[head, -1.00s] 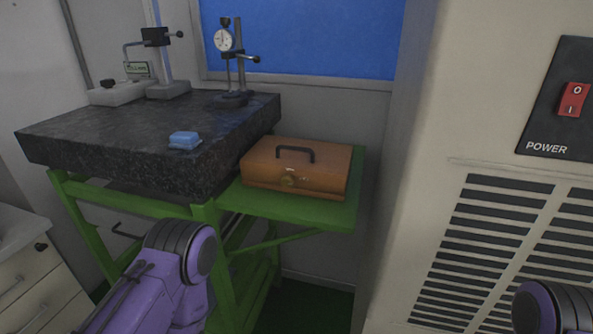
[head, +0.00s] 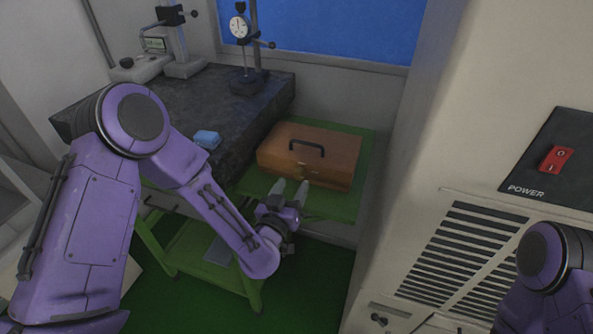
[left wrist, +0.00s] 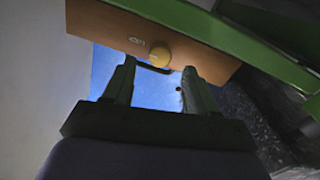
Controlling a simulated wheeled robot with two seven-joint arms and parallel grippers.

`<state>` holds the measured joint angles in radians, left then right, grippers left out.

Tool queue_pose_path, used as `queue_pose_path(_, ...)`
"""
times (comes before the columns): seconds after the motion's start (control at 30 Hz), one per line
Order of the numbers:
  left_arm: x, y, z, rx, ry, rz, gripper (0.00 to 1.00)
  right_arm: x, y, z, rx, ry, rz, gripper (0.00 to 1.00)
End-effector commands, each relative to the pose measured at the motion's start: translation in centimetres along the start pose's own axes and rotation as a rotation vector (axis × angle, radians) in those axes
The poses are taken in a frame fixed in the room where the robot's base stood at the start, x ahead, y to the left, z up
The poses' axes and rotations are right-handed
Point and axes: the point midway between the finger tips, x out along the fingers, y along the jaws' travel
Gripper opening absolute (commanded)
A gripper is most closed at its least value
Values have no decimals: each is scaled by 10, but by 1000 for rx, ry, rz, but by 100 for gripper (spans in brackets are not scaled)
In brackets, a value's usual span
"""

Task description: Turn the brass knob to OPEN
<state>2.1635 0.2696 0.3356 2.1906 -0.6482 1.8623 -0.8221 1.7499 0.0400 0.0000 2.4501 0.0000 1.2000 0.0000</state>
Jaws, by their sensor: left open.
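An orange-brown box (head: 325,153) with a dark top handle sits on a green shelf. In the left wrist view the box (left wrist: 100,25) appears inverted, with a round brass knob (left wrist: 160,57) on its front face and a small pale marking beside it, too small to read. My left gripper (head: 290,187) is open and empty, just in front of the box front. In the left wrist view the left gripper (left wrist: 158,76) has its two fingers spread with the knob between and beyond their tips; contact is not visible. My right gripper is out of view.
A dark stone slab (head: 180,115) left of the box carries a blue block (head: 207,139) and dial gauge stands (head: 240,50). A large beige cabinet (head: 450,130) with a red power switch (head: 556,159) stands close on the right. Green shelf (head: 345,205) shows before the box.

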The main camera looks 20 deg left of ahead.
Motion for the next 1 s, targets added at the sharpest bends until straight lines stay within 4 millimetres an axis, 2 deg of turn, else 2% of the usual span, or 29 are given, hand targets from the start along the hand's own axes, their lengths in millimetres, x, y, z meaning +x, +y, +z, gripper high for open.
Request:
queue_pose_path(0.03,10,0,-4,-2,0,-3,57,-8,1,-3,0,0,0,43)
queue_pose_path(0.2,34,0,-1,-1,-2,-1,57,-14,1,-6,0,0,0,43)
queue_pose_path(0.53,40,0,1,-1,-3,0,57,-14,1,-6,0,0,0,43)
queue_pose_path(0.7,40,0,1,-1,-3,-1,1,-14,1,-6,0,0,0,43)
queue_pose_path(1.0,40,-1,2,-23,-3,-1,1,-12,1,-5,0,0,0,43)
